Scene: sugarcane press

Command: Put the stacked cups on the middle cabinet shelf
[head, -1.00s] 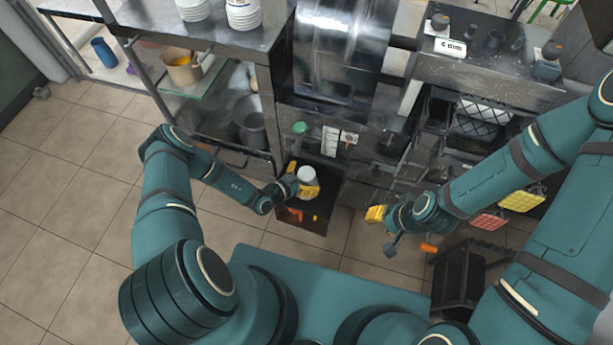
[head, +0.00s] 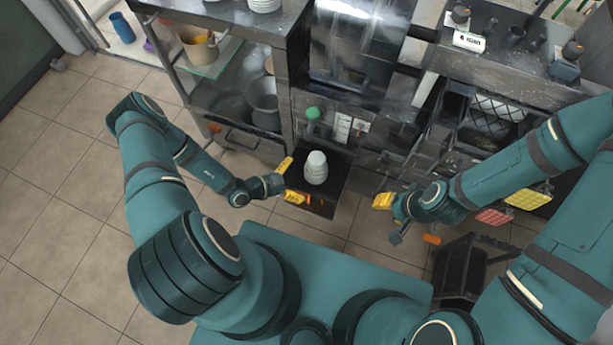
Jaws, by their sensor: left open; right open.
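The white stacked cups (head: 316,168) stand upright on a small dark surface (head: 334,180) low in front of the counter, in the middle of the head view. My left gripper (head: 290,181), with yellow fingers, is open just left of the cups and apart from them. My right gripper (head: 384,201) is open and empty, to the right of the cups and clear of the dark surface. The cabinet (head: 235,100) stands at the upper left. It has a top with white dishes, a glass shelf (head: 213,62) and a lower level.
A beige pot (head: 197,46) stands on the glass shelf, and a grey pot (head: 264,103) stands on the level below. A green-topped item (head: 313,114) stands behind the cups. A dark stool-like stand (head: 466,275) is at the right. The tiled floor at left is free.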

